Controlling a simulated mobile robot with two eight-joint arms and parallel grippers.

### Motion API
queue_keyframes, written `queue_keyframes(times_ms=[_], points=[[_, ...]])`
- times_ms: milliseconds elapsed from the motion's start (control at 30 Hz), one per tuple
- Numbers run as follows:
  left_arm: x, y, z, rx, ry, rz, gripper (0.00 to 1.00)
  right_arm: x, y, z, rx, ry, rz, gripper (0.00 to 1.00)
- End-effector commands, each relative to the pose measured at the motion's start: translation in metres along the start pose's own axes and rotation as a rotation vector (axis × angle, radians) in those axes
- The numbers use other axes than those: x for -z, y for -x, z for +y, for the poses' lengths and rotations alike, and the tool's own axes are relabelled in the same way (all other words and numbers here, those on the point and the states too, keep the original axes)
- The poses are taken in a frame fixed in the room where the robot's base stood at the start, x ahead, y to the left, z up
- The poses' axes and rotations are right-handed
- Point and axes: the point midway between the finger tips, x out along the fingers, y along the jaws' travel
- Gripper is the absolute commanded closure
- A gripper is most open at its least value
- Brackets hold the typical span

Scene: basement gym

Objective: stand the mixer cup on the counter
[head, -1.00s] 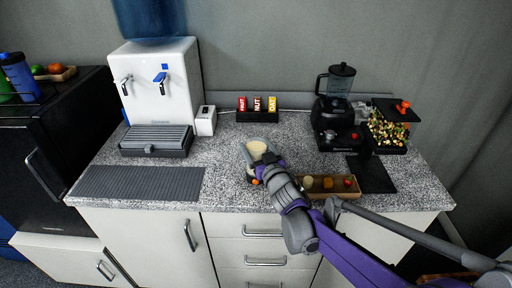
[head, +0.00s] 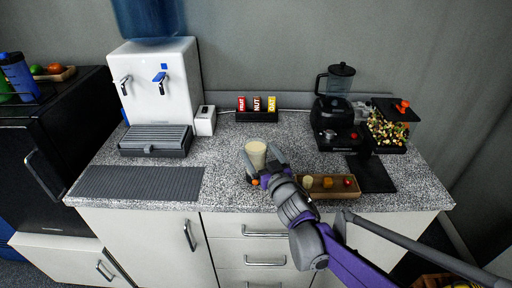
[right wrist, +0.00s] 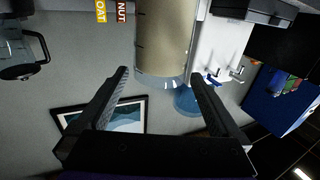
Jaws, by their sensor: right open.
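The mixer cup (head: 256,154) is a clear cup with cream-coloured contents. It stands upright on the speckled counter (head: 222,180), left of the wooden tray. My right gripper (head: 262,160) is open at the near side of the cup, with its fingers pointing toward it. In the right wrist view, which is upside down, the cup (right wrist: 165,38) shows just beyond and between the spread fingertips (right wrist: 158,76). Whether a finger touches it I cannot tell. The cup's base is partly hidden by my gripper in the head view. My left gripper is not in view.
A wooden tray (head: 318,193) with small food pieces lies right of the cup. The blender (head: 338,108) stands behind on the right, beside a dark mat (head: 372,174). Bar boxes (head: 257,104) stand at the back, the water dispenser (head: 162,85) at left.

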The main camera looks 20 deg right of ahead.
Motion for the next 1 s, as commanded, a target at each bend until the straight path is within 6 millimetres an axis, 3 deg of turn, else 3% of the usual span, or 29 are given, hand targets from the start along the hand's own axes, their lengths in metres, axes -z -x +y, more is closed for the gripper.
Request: queue_keyframes(times_ms=[100, 300, 633, 767, 867, 1000], points=[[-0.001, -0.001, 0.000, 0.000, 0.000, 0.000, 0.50, -0.001, 0.029, 0.000, -0.002, 0.001, -0.001, 0.00], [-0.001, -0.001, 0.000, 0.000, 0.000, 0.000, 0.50, 0.000, 0.065, 0.001, -0.002, 0.000, 0.000, 0.00], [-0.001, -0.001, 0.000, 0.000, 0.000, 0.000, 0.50, 0.000, 0.083, 0.000, -0.002, -0.001, -0.001, 0.00], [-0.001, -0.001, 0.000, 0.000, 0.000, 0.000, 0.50, -0.005, 0.093, 0.010, -0.067, -0.002, -0.047, 0.00], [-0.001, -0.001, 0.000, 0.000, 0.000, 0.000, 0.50, -0.024, 0.118, 0.025, -0.183, -0.006, -0.171, 0.00], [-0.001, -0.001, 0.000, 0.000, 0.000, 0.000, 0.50, -0.079, 0.183, 0.032, -0.302, -0.021, -0.484, 0.00]])
